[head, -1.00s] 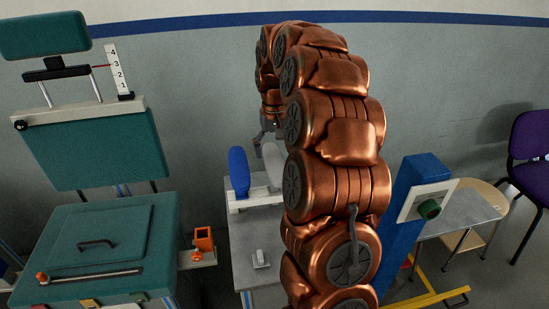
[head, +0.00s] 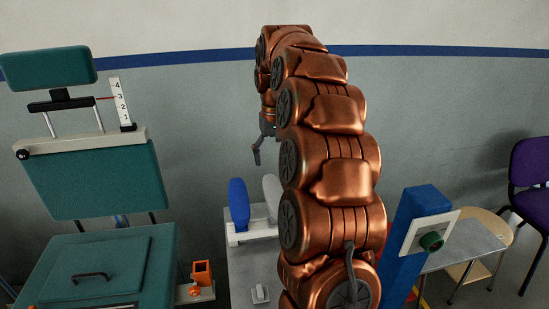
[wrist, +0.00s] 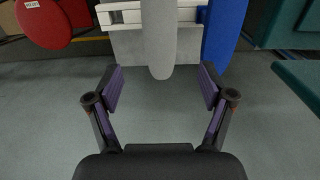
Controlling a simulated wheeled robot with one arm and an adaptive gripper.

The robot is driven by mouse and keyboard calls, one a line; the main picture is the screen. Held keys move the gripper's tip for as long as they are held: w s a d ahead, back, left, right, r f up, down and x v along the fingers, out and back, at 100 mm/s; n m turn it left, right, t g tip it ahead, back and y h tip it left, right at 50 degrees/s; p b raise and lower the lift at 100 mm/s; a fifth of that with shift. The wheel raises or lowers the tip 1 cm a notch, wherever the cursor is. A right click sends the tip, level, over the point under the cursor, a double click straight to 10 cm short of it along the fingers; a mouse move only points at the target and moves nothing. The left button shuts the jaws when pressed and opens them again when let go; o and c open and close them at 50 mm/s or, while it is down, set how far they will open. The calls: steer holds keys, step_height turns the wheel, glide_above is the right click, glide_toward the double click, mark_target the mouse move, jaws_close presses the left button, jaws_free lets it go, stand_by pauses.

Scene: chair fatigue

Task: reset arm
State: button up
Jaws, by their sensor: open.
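My gripper (head: 257,152) hangs at the end of my copper arm, above and behind the small grey table (head: 250,262) in the head view. In the wrist view my gripper (wrist: 160,90) is open, with its two purple-padded fingers wide apart and nothing between them. A grey paddle (wrist: 159,40) and a blue paddle (wrist: 222,32) stand beyond the fingertips there. The same blue paddle (head: 239,203) and grey paddle (head: 271,192) stand in a white holder (head: 250,233) in the head view. My arm hides part of the table.
A teal chair (head: 100,180) with a numbered scale (head: 121,103) stands at the left. An orange holder (head: 202,272) sits beside it. A purple chair (head: 530,165) is at the far right.

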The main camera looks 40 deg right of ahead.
steer(key=shift+a, duration=0.1)
steer(key=s+a+n+p, duration=0.1)
steer(key=s+a+n, duration=0.1)
steer(key=s+a, duration=0.5)
steer(key=s+a+n+p, duration=0.1)
steer(key=s+a, duration=0.3)
steer(key=a, duration=0.5)
steer(key=s+a+f, duration=0.2)
steer(key=s, duration=0.5)
steer(key=s+a+f+n+g+p, duration=0.1)
steer(key=s+a+f, duration=0.1)
steer(key=s, duration=0.5)
steer(key=s+a+f+n+p, duration=0.1)
steer(key=s+a+f, duration=0.1)
steer(key=s+a, duration=0.2)
steer(key=s, duration=0.3)
steer(key=shift+a+g, duration=0.25)
steer(key=shift+g, duration=0.15)
steer(key=shift+s+f, duration=0.1)
